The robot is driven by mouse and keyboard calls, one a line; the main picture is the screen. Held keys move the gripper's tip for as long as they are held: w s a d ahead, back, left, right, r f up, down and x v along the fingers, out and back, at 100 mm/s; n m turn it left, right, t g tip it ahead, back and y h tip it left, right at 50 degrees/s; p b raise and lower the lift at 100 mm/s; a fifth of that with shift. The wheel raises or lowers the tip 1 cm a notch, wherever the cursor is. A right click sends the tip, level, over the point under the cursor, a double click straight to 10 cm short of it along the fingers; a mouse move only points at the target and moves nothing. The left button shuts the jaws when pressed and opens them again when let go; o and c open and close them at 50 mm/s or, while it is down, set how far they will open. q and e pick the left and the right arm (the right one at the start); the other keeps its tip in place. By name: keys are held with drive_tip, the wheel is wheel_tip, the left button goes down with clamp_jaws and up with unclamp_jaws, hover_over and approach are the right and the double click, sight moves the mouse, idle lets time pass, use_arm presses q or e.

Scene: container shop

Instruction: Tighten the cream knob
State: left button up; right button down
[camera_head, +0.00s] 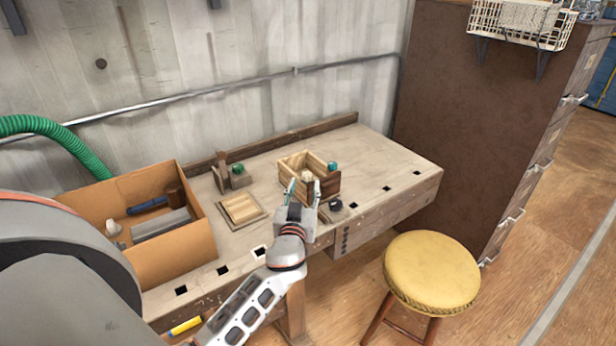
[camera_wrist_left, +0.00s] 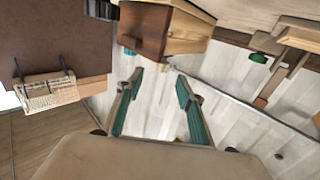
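A small cream knob (camera_head: 307,177) shows at the wooden box (camera_head: 294,164) on the workbench; in the head view my left gripper partly blocks it. My left gripper (camera_head: 303,188) is close in front of the box, its two fingers spread apart. In the left wrist view the gripper (camera_wrist_left: 161,78) is open with teal pads and nothing clearly between them. The box (camera_wrist_left: 150,28) lies just beyond the fingertips there, with a small pale knob-like part (camera_wrist_left: 164,67) near its edge. I cannot tell whether the fingers touch the knob. My right gripper is not in view.
A green knob (camera_head: 333,167) is at the box's right, and a dark round piece (camera_head: 336,205) lies in front. A wooden fixture (camera_head: 228,173) and a framed block (camera_head: 241,209) stand left. A cardboard box (camera_head: 174,252) holds tools. The bench's right end is mostly clear.

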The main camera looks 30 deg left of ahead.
sight(306, 178)
use_arm(q)
drive_tip(key=x, duration=0.7)
drive_tip(key=shift+s+p, duration=0.1)
drive_tip(key=shift+p, duration=0.2)
clamp_jaws()
